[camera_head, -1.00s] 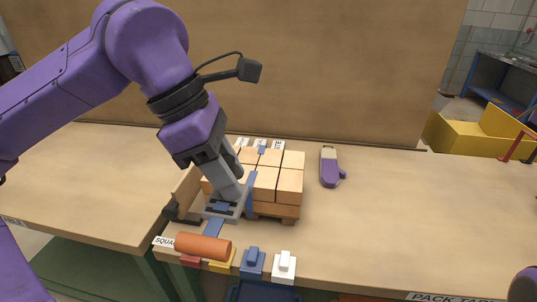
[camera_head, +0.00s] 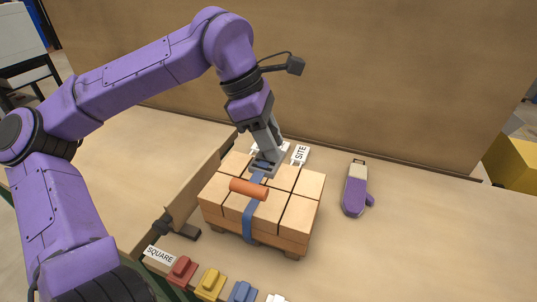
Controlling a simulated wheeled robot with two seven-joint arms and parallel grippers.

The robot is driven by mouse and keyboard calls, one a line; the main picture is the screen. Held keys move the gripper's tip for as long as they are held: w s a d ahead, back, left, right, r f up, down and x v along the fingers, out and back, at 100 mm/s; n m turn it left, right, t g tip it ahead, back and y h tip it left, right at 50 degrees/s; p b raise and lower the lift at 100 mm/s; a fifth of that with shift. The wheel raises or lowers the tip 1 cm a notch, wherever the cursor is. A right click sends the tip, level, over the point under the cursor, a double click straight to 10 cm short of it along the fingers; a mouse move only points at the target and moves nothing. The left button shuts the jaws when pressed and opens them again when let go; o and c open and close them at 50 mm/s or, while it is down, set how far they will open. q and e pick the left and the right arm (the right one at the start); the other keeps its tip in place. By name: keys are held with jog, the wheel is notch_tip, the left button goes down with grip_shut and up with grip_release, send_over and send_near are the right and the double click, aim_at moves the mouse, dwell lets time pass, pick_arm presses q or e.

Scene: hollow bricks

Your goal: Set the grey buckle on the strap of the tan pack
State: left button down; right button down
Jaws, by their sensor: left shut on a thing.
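The tan pack (camera_head: 300,212) is a block of hollow bricks in the middle of the bench, with a blue strap (camera_head: 249,222) running over its top and down its front. My left gripper (camera_head: 265,163) points down at the pack's top, over the strap near the far edge. It is shut on a grey part with a dark blue middle, which looks like the grey buckle (camera_head: 262,168); the fingers partly hide it. An orange cylinder (camera_head: 248,189) lies across the strap just in front; I cannot tell whether it is joined to the held part. My right gripper is out of view.
An upright tan board (camera_head: 196,192) stands left of the pack. Red (camera_head: 182,271), yellow (camera_head: 209,284) and blue (camera_head: 242,293) pieces line the front edge by a SQUARE label (camera_head: 160,257). A SITE label (camera_head: 300,154) is behind.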

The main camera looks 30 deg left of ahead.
pick_arm(q)
jog(key=w+f, duration=0.1)
jog(key=w+a+f, duration=0.1)
jog(key=f, duration=0.1)
jog(key=w+a+f, duration=0.1)
jog(key=w+f, duration=0.1)
jog(key=shift+a, duration=0.25)
jog(key=shift+w+a+f+p, duration=0.1)
jog(key=shift+a+f+p, duration=0.15)
jog(key=shift+p, duration=0.1)
jog(key=f, duration=0.4)
jog(key=shift+w+a, duration=0.15)
jog(key=shift+w, duration=0.05)
jog(key=shift+r, duration=0.1)
jog(key=c, duration=0.8)
grip_release()
jog(key=shift+o, duration=0.2)
jog(key=v, duration=1.2)
jog(key=shift+r, duration=0.1)
